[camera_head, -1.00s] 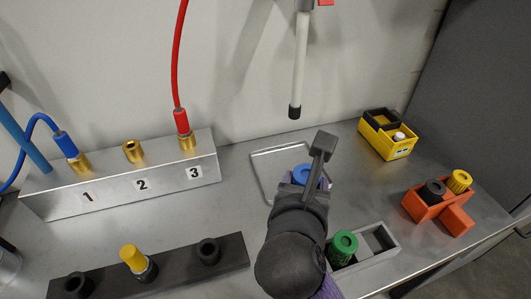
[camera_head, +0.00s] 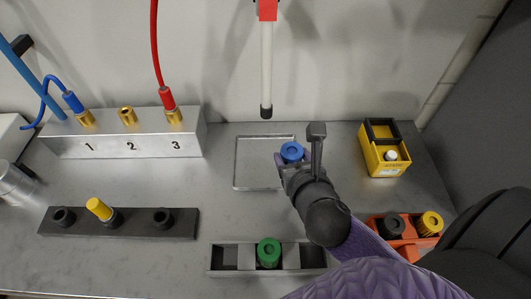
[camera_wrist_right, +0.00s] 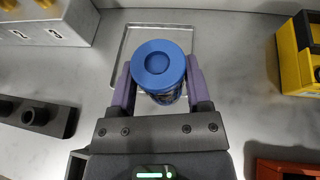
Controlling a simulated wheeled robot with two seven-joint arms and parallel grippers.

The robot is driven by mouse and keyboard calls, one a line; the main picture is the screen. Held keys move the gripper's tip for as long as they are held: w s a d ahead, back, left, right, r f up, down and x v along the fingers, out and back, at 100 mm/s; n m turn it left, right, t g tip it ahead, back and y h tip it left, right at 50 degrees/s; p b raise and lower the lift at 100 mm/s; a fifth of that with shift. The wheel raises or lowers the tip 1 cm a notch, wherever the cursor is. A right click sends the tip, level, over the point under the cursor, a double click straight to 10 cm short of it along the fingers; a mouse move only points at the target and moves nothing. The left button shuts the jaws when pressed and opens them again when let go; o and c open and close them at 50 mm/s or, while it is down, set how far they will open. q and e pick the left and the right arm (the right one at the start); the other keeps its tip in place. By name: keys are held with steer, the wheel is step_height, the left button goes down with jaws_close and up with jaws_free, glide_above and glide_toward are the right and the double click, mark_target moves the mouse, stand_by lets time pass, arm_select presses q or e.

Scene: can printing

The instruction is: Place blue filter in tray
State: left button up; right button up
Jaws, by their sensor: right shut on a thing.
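The blue filter (camera_head: 291,152) is a short round piece with a ringed top. My right gripper (camera_head: 297,163) is shut on it, and the right wrist view shows the filter (camera_wrist_right: 158,68) upright between the two purple fingers (camera_wrist_right: 158,92). The tray (camera_head: 247,176) is a shallow clear-grey square on the table. In the head view the filter is at the tray's right edge; in the wrist view it overlaps the tray (camera_wrist_right: 127,50). I cannot tell whether it touches the tray. My left gripper is not in view.
A green filter (camera_head: 268,250) stands in a grey holder (camera_head: 224,257) in front. An orange holder (camera_head: 411,244) with a black and a yellow piece is at right, a yellow box (camera_head: 384,160) behind it. A numbered metal block (camera_head: 105,147) and black rack (camera_head: 140,223) are left. A white tube (camera_head: 266,70) hangs above.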

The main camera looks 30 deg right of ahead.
steer(key=s+d+f+n+y, duration=0.3)
steer(key=s+f+n+y, duration=0.1)
steer(key=s+f, duration=0.15)
steer(key=shift+n+y, duration=0.3)
steer(key=shift+y, duration=0.3)
steer(key=r+x, duration=0.1)
steer(key=x, duration=0.4)
steer(key=b+x, duration=0.1)
steer(key=x, duration=0.5)
steer(key=w+r+b+x, duration=0.1)
steer(key=x, duration=0.4)
steer(key=shift+w+a+r, duration=0.25)
steer(key=shift+w, duration=0.1)
steer(key=shift+r, duration=0.2)
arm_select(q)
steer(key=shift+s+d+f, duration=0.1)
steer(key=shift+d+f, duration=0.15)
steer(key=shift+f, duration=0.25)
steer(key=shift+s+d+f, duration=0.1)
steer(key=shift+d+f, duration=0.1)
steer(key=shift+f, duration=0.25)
arm_select(e)
steer(key=shift+f, duration=0.1)
